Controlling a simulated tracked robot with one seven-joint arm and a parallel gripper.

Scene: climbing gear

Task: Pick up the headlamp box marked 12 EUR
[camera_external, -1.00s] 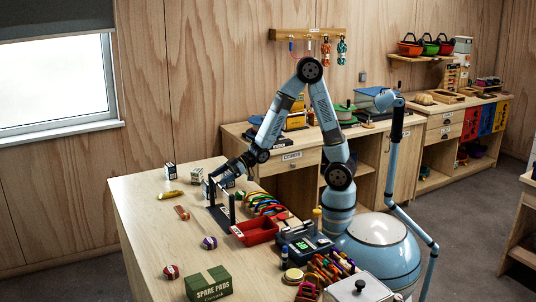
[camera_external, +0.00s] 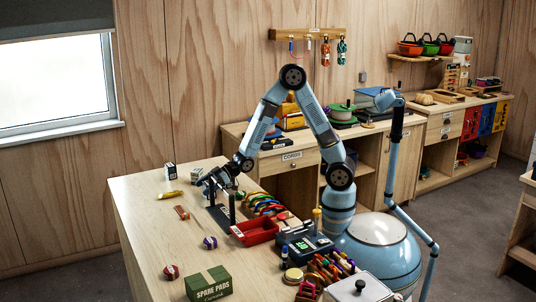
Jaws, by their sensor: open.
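Several small boxes with dark and white faces stand at the far part of the wooden table. One box (camera_external: 171,171) stands at the left, and another box (camera_external: 197,173) stands to its right, just beyond my gripper. Their price marks are too small to read, so I cannot tell which is the headlamp box marked 12 EUR. My gripper (camera_external: 207,185) is open and low over the table, close to the boxes. It hides part of that area, and I cannot tell whether a box stands between its fingers.
A black stand with upright posts (camera_external: 232,208) is close to my gripper on its near side. A red tray (camera_external: 256,232) and coloured carabiners (camera_external: 264,204) lie to the right. A yellow item (camera_external: 170,195) lies left of my gripper.

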